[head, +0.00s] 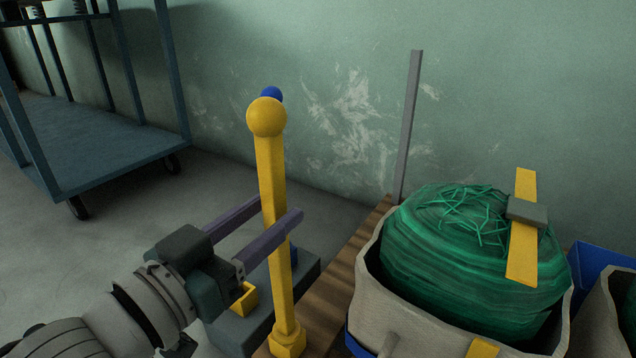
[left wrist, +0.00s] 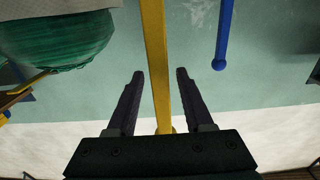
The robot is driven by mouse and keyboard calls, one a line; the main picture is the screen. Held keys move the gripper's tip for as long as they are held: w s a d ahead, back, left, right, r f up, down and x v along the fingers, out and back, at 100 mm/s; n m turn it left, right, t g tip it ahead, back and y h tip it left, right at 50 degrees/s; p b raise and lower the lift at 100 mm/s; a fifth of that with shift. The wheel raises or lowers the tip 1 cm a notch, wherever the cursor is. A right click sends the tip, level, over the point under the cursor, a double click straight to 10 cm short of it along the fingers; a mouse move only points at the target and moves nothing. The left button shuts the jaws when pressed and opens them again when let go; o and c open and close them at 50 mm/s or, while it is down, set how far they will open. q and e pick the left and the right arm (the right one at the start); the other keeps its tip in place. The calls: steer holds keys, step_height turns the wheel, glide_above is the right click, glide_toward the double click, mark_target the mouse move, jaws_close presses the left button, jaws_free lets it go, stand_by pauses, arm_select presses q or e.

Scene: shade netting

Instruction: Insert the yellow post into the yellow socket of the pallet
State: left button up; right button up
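The yellow post (head: 272,190) stands nearly upright with a ball on top. Its foot is in the yellow socket (head: 287,342) at the near corner of the wooden pallet (head: 335,285); how deep it sits I cannot tell. My left gripper (head: 280,212) has one finger on each side of the post's middle. In the left wrist view the yellow post (left wrist: 156,60) runs between the two fingers of the gripper (left wrist: 159,75), with a visible gap on both sides, so it is open. My right gripper is not in view.
A grey block (head: 236,328) beside the pallet has an empty yellow holder (head: 246,298) and a blue post (head: 271,93) behind the yellow one. A beige bag (head: 400,305) of green netting (head: 470,255) fills the right. A grey post (head: 408,125) stands behind; a blue cart (head: 95,140) is back left.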

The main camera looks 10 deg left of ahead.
arm_select(q)
steer(key=shift+o, duration=0.6)
steer(key=shift+f, duration=0.1)
steer(key=shift+s, duration=0.1)
steer(key=shift+s+a+p, duration=0.15)
steer(key=shift+s+p, duration=0.1)
steer(key=shift+p, duration=0.05)
steer(key=p+v, duration=0.4)
steer(key=v, duration=0.5)
steer(key=shift+s, duration=0.1)
